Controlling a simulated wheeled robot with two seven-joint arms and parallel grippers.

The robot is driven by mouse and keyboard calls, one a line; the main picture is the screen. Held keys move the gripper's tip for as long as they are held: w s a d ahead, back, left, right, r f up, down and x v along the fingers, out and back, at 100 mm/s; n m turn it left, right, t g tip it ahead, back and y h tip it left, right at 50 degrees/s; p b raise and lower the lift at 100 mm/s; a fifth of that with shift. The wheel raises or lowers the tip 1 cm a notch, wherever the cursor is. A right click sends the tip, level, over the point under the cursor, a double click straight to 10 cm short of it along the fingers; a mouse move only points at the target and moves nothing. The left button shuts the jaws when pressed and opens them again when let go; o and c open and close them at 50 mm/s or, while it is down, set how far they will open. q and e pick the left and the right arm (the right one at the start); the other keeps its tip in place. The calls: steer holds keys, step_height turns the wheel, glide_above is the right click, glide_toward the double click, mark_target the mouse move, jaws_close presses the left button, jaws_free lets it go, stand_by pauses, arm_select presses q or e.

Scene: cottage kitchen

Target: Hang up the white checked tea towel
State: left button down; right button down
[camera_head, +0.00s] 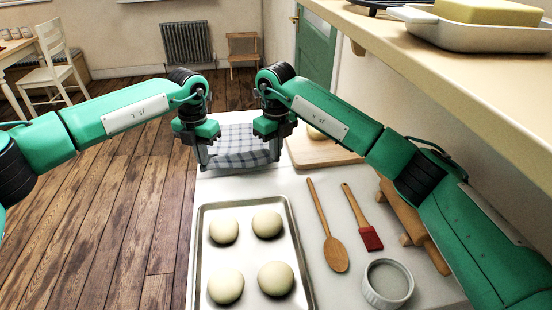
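The white checked tea towel (240,150), with grey-blue lines, is at the far end of the white counter, between my two grippers. My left gripper (203,155) points down at the towel's left edge. My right gripper (274,150) points down at its right edge. Both fingertips look close to or touching the cloth. The arms and gripper bodies hide the fingers in part, so I cannot tell whether either is closed on it. I cannot tell whether the towel lies on the counter or is slightly raised.
A baking tray (200,258) with several dough balls stands in front. A wooden spoon (326,228), red brush (364,220), white ramekin (387,284), rolling pin (415,222) and wooden board (318,153) lie to the right. A shelf (455,62) overhangs at upper right.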

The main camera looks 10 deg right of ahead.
arm_select(q)
steer(key=c, duration=1)
jaws_free()
steer(key=shift+o, duration=0.5)
steer(key=o, duration=0.6)
